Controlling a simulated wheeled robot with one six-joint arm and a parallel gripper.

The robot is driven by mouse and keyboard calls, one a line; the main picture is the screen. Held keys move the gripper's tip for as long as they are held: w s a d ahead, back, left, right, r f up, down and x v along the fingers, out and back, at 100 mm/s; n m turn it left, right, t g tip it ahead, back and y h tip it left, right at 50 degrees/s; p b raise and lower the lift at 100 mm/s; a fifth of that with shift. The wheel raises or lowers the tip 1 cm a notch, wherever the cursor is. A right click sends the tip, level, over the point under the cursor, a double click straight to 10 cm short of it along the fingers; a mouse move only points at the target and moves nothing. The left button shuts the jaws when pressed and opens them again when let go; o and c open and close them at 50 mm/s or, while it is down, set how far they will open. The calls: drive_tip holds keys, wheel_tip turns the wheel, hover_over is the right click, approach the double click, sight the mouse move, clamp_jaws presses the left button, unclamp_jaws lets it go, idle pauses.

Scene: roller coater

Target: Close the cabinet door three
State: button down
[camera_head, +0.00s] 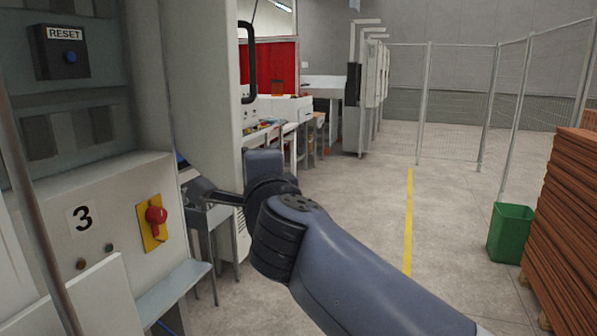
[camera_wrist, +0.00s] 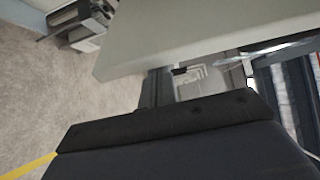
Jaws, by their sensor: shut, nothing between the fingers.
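Cabinet three (camera_head: 120,215) stands at the left in the head view, with a "3" label on its front. A tall pale door panel (camera_head: 200,90) stands open at its right side, with a black handle (camera_head: 249,65) on its outer edge. My gripper (camera_head: 193,187) is shut and empty, low by the door panel. Whether it touches the panel cannot be told. In the wrist view, the pale panel (camera_wrist: 200,45) crosses the top close to my gripper (camera_wrist: 165,88). The fingertips are partly hidden in both views.
A red switch on a yellow plate (camera_head: 154,222) and a RESET button (camera_head: 70,57) are on the cabinet. A brown stack (camera_head: 565,230) and a green bin (camera_head: 510,232) stand right. The floor around the yellow line (camera_head: 408,215) is clear. Wire fencing (camera_head: 455,110) stands behind.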

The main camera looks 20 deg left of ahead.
drive_tip(key=s+a+p, duration=0.4)
drive_tip(key=s+a, duration=1)
drive_tip(key=a, duration=0.3)
drive_tip(key=shift+s+p, duration=0.25)
drive_tip(key=shift+p, duration=0.1)
drive_tip(key=shift+w+r, duration=0.1)
